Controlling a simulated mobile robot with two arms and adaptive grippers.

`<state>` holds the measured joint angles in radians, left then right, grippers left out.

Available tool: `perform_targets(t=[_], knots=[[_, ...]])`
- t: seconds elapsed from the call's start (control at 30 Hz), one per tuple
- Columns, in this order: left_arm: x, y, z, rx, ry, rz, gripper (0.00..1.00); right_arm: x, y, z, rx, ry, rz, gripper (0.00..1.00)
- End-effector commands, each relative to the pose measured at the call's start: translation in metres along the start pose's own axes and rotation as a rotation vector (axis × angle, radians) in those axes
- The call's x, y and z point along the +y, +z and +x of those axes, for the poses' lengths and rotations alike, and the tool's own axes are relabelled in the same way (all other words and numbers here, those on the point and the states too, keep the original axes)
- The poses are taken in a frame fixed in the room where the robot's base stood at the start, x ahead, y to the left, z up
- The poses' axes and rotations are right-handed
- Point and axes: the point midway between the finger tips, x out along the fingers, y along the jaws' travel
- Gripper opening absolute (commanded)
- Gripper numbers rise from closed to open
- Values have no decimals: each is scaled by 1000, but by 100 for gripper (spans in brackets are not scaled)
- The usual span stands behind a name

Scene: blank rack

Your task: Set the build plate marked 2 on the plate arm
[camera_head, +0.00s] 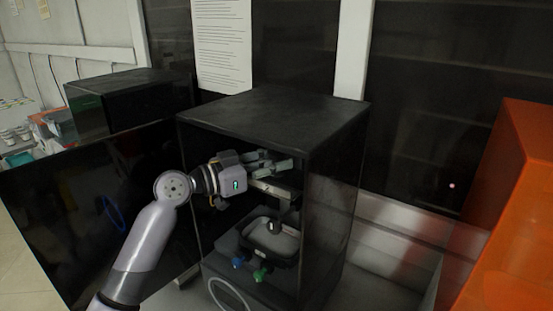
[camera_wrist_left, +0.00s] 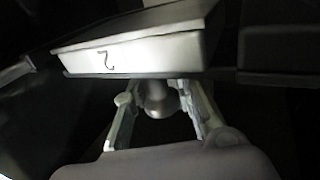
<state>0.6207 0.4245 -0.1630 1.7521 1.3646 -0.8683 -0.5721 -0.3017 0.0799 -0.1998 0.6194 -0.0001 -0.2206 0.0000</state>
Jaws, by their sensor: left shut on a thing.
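The build plate marked 2 shows in the left wrist view (camera_wrist_left: 140,52), with the dark numeral on its pale front face. In the head view, a pale bar that seems to be its edge (camera_head: 274,188) shows inside the black cabinet. My left gripper (camera_head: 268,165) reaches in through the cabinet's open front and is shut on the plate. In the wrist view, the fingers of this gripper (camera_wrist_left: 162,100) come up on both sides of a rounded stem by the plate. A dark bar (camera_wrist_left: 280,45) right of the plate may be the plate arm; I cannot tell whether they touch. My right gripper is out of view.
The black cabinet (camera_head: 275,115) encloses the gripper. Below it is a dark tray (camera_head: 272,243) with a blue knob (camera_head: 238,262) and a green knob (camera_head: 262,273). A dark panel (camera_head: 60,200) stands left, and an orange box (camera_head: 515,200) right.

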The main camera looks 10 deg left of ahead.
Motion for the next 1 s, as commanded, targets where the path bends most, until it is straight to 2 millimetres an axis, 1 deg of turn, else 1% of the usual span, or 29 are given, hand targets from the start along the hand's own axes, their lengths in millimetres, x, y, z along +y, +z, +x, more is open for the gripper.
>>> perform_targets(t=[0.47,1.0], knots=[[0,1,0,3,-1,1,0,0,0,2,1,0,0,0],[0,7,0,3,0,1,0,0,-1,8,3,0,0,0]])
